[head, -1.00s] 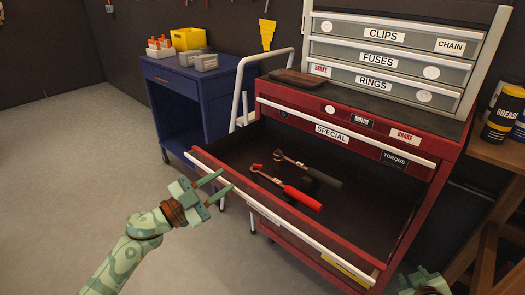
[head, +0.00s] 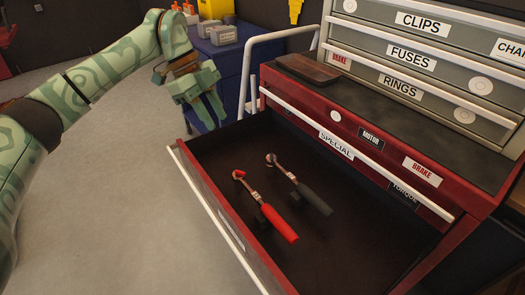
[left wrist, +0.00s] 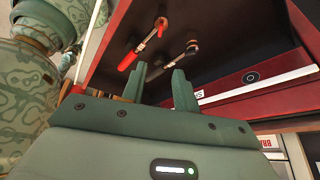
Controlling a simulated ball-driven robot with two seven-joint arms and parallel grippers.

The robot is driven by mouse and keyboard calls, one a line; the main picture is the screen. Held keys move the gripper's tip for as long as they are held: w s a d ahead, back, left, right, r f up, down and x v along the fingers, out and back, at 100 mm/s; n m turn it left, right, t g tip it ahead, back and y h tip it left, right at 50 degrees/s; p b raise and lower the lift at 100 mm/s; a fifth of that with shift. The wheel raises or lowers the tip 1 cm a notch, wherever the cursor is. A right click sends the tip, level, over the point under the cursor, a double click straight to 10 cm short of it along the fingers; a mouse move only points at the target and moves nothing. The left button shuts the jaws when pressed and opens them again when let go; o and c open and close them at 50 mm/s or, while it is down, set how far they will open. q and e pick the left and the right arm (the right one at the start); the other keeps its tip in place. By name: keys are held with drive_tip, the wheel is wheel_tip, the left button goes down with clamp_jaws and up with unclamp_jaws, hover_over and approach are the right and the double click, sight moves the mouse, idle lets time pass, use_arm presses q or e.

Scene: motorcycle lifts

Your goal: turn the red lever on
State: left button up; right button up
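The red lever (head: 280,222) has a red grip, a metal shaft and a red-marked head. It lies in the open drawer (head: 222,240) beside a similar black-handled lever (head: 313,198). Both also show in the left wrist view, the red lever (left wrist: 132,57) left of the black-handled one (left wrist: 158,72). My left gripper (head: 208,112) is raised beyond the drawer's left end, fingers pointing down, open and empty. Its separated fingers (left wrist: 162,88) show in the left wrist view, apart from both levers. My right gripper is out of view.
The red chest's top (head: 380,125) carries a grey cabinet (head: 405,75) with labelled drawers. A white push handle (head: 275,45) rises behind the open drawer. A blue cart (head: 225,70) with bins stands behind my left gripper. Floor is clear left of the drawer.

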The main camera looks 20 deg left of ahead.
use_arm(q)
drive_tip(key=a, duration=0.1)
drive_tip(key=b, duration=0.5)
hover_over(240, 172)
drive_tip(key=a, duration=0.2)
drive_tip(key=shift+n+y, duration=0.3)
drive_tip(key=f, duration=1.1)
drive_tip(key=shift+w+a, duration=0.15)
drive_tip(key=shift+a, duration=0.05)
drive_tip(key=b+x, duration=0.1)
drive_tip(key=x, duration=0.1)
drive_tip(key=shift+d+f, duration=0.2)
drive_tip(key=shift+f, duration=0.1)
drive_tip(key=shift+d+f, duration=0.25)
drive_tip(key=shift+f, duration=0.15)
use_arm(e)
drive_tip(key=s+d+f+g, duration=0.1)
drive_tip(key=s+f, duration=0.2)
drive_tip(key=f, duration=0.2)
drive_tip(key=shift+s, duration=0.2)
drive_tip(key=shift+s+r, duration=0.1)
use_arm(q)
clamp_jaws()
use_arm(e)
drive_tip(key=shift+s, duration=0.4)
